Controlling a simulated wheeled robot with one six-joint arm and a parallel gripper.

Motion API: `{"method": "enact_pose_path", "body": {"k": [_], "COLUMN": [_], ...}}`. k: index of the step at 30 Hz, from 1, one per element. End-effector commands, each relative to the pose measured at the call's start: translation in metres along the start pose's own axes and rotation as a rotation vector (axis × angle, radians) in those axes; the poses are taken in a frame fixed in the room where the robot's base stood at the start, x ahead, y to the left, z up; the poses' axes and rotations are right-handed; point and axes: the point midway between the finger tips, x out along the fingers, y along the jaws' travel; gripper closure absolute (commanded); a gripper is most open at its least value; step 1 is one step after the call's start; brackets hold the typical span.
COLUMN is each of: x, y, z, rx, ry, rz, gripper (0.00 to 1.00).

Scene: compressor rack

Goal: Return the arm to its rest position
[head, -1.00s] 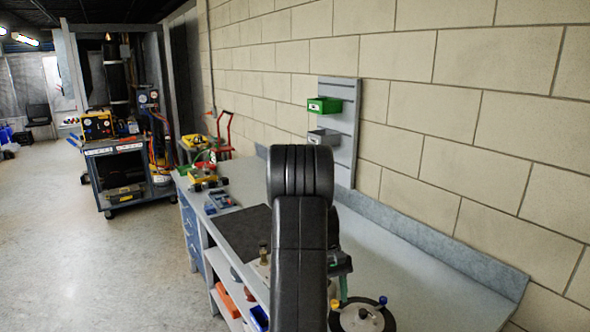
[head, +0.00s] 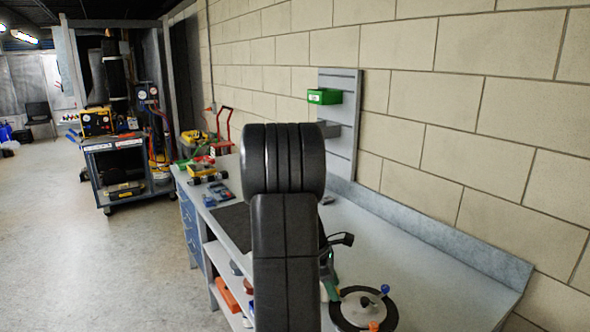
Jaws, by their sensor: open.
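My black arm rises in front of the head camera and covers the middle of the view. Part of my gripper (head: 341,240) shows as a dark shape past the arm's right side, above the workbench (head: 430,262). It is open, and I see nothing held in it. Most of the gripper and both fingertips are hidden behind the arm. A round dark-rimmed disc with a pale centre (head: 362,308) and blue and orange knobs stands on the bench, right of and below the gripper. A green item (head: 330,284) is partly hidden beside the arm.
A dark mat (head: 231,224) and a yellow tool (head: 204,171) lie on the bench further back. A tool cart (head: 118,170) stands back left.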

Motion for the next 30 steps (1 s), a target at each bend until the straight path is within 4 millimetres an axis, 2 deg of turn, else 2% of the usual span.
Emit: {"method": "enact_pose_path", "body": {"k": [6, 12, 25, 30], "x": [0.002, 0.000, -0.001, -0.009], "y": [-0.002, -0.002, -0.003, -0.012], "z": [0.000, 0.000, 0.001, 0.001], "rx": [-0.152, -0.217, -0.223, -0.208], "ry": [0.000, 0.000, 0.002, 0.015], "rz": [0.064, 0.090, 0.093, 0.097], "gripper": [0.57, 0.57, 0.57, 0.57]}}
